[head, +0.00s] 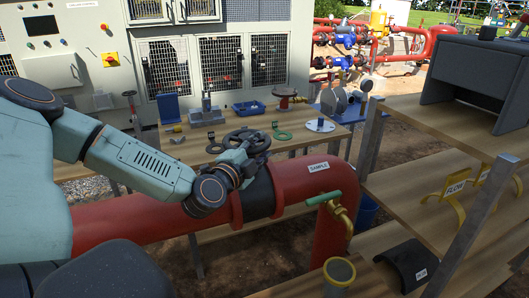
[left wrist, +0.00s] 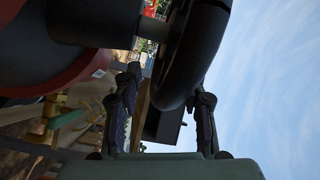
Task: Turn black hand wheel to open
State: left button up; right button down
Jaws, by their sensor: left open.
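The black hand wheel (head: 262,146) stands above the dark section of the large red pipe (head: 295,180) in the head view. My left gripper (head: 240,158) is at the near side of the wheel and partly covers it. In the left wrist view the wheel's thick black rim (left wrist: 190,62) reaches down between the two spread fingers of my left gripper (left wrist: 168,88). The gripper is open, with gaps showing beside the rim. The wheel's stem (left wrist: 147,47) shows to the left of the rim. My right gripper is not in view.
A wooden table (head: 185,150) behind the pipe bears several valve parts and a blue tray (head: 248,107). A green-handled tap (head: 325,198) sits on the pipe to the right. A wooden shelf (head: 420,125) stands at the right.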

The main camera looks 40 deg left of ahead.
pick_arm(q)
jog(key=shift+w+a+f+b, duration=0.15)
jog(key=shift+w+b, duration=0.15)
jog(key=shift+w, duration=0.15)
jog(key=shift+w+d+r+b, duration=0.15)
jog(key=shift+w+b, duration=0.1)
jog(key=shift+w, duration=0.1)
jog(key=shift+w+d+r+b, duration=0.1)
jog(key=shift+w+b, duration=0.15)
jog(key=shift+w, duration=0.1)
jog(key=shift+w+a, duration=0.15)
jog(key=shift+w, duration=0.05)
jog(key=shift+s+a, duration=0.1)
jog(key=shift+a, duration=0.1)
jog(key=shift+d, duration=0.25)
jog(key=c, duration=0.4)
grip_shut()
